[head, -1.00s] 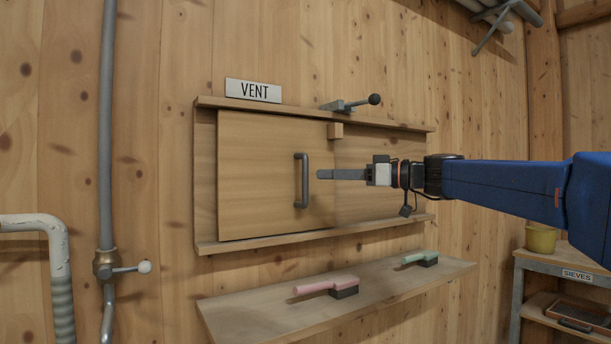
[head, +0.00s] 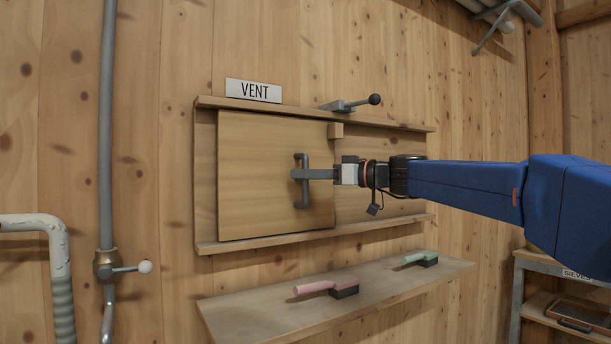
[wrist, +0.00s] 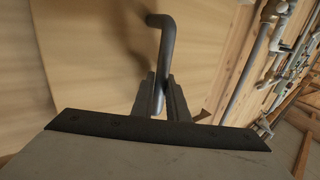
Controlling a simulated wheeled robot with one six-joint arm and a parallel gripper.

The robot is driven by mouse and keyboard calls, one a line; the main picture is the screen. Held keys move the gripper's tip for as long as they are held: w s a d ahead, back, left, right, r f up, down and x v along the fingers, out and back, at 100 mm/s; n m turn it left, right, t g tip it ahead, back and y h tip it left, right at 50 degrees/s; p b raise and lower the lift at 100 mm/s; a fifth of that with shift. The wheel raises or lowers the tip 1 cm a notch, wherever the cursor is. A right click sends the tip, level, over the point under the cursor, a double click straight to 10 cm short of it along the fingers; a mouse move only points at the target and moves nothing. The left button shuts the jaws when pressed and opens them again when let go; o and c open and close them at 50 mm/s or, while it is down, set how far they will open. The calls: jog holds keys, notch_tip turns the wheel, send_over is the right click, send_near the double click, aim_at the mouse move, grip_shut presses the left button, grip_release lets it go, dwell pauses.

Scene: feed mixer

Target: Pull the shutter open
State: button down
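A pale wooden shutter panel (head: 255,180) covers the left part of a framed opening under the VENT sign (head: 253,90). A grey upright bar handle (head: 301,160) is on its right half. My gripper (head: 297,174) is level with the handle's middle, its fingers reaching across the bar from the right. In the wrist view the handle (wrist: 166,45) runs down between the two dark fingers of my gripper (wrist: 160,80), one on each side. The fingers are close together and look shut on the bar.
A small wooden block (head: 335,131) sits at the panel's upper right edge. A lever clamp (head: 350,104) is on the top rail. A shelf (head: 250,310) below holds a pink brush (head: 328,287) and a green brush (head: 421,258). Pipes (head: 106,130) stand at left.

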jog(key=shift+d, duration=0.1)
jog(key=w+d, duration=0.9)
jog(key=d, duration=0.5)
jog(key=w+d, duration=1)
jog(key=d, duration=0.5)
jog(key=shift+w, duration=0.25)
jog(key=c, duration=2)
grip_release()
jog(key=v, duration=1.7)
jog(key=shift+s+d, duration=0.1)
jog(key=shift+d, duration=0.05)
